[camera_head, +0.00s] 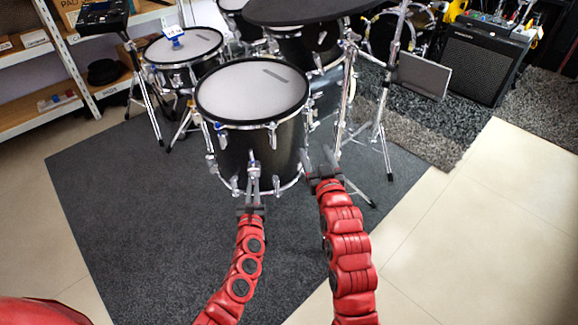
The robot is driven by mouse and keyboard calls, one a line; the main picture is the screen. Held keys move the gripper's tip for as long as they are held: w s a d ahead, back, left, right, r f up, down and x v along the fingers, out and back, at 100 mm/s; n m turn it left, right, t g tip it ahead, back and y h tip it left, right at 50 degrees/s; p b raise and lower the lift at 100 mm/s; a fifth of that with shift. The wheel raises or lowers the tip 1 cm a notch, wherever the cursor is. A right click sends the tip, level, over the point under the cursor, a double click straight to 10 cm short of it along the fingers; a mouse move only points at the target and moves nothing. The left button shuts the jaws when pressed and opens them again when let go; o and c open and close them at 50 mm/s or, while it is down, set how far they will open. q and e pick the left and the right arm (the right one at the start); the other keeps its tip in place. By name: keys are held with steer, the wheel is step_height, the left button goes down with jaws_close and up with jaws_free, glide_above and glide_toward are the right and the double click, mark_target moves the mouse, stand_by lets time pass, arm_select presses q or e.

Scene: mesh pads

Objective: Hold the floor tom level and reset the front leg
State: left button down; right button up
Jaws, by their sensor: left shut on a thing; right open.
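The floor tom (234,155) stands in the middle of the head view, with a black shell, chrome lugs and a white head. Its front leg (253,172) is a short chrome piece at the bracket low on the near side. My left gripper (252,192) is shut on this leg just below the bracket; the jaws hide part of it. My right gripper (325,163) is open just right of the tom's lower shell, near the bottom hoop. I cannot tell whether it touches the shell.
A chrome stand (383,145) with spread legs is close right of my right gripper. An amplifier (470,65) sits back right. The dark carpet (110,190) is clear front left.

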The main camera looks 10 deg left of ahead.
mark_target(275, 152)
steer(key=s+a+f+n+g+y, duration=0.1)
steer(key=s+a+f+n+g, duration=0.15)
steer(key=a+g, duration=0.35)
steer(key=shift+m+t, duration=0.35)
steer(key=shift+t, duration=0.15)
steer(key=x, duration=1.2)
steer(key=shift+a, duration=0.35)
steer(key=shift+c, duration=0.3)
steer(key=shift+s, duration=0.1)
steer(key=c, duration=1)
jaws_close()
steer(key=shift+a+r, duration=0.15)
steer(key=shift+a, duration=0.05)
